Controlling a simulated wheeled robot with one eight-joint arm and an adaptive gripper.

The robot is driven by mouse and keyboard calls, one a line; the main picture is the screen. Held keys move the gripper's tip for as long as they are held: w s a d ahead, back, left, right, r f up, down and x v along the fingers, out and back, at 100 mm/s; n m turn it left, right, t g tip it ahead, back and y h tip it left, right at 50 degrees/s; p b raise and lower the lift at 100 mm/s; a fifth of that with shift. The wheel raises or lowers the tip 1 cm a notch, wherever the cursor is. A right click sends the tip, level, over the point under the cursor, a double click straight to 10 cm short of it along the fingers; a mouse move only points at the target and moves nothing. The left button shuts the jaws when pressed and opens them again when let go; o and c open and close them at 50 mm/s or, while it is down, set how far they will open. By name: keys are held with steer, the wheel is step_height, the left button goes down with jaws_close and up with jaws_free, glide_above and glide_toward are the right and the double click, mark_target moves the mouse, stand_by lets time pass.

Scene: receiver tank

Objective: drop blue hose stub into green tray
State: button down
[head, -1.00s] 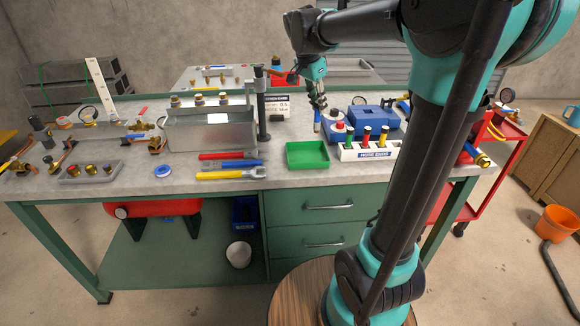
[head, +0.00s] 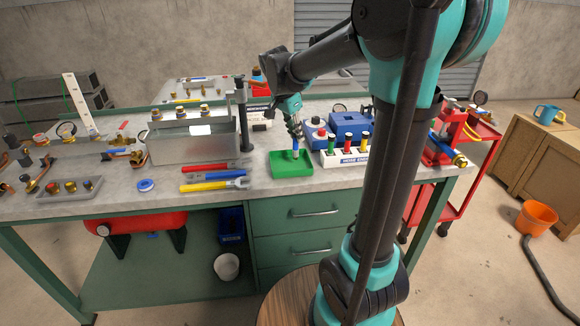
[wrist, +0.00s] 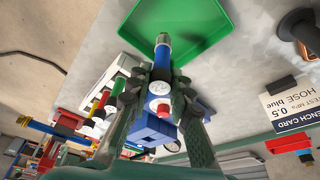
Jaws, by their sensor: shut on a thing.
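My gripper (head: 296,135) is shut on the blue hose stub (head: 296,149), a short blue piece with a metal end. In the head view the stub is upright, at the back of the green tray (head: 281,170). In the wrist view the stub (wrist: 162,50) sticks out between the fingers (wrist: 160,85) and its metal tip overlaps the tray's floor (wrist: 185,18). I cannot tell whether the tip touches the tray. No object shows in the visible part of the tray.
The white hose rack (head: 352,159) with several colored stubs stands right of the tray, and a blue box (head: 350,122) behind it. A grey tank (head: 192,143) and a dark post (head: 243,120) stand farther back left.

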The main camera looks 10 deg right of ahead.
steer(key=c, duration=1.3)
jaws_free()
steer(key=shift+r, duration=0.1)
steer(key=v, duration=1.1)
steer(key=shift+r, duration=0.4)
steer(key=shift+a, duration=0.1)
steer(key=s+d+f+n+y, duration=0.1)
steer(key=s+f+n, duration=0.3)
steer(key=f, duration=0.5)
steer(key=s+d+f+n+t+y, duration=0.1)
steer(key=s+d+f+n, duration=0.2)
steer(key=s+f, duration=0.6)
steer(key=s+d+f+n+t+y, duration=0.1)
steer(key=s+d+f+n, duration=0.2)
steer(key=s+f, duration=0.4)
step_height(320, 180, down, 2)
steer(key=shift+f+n, duration=0.15)
steer(key=shift+n, duration=0.75)
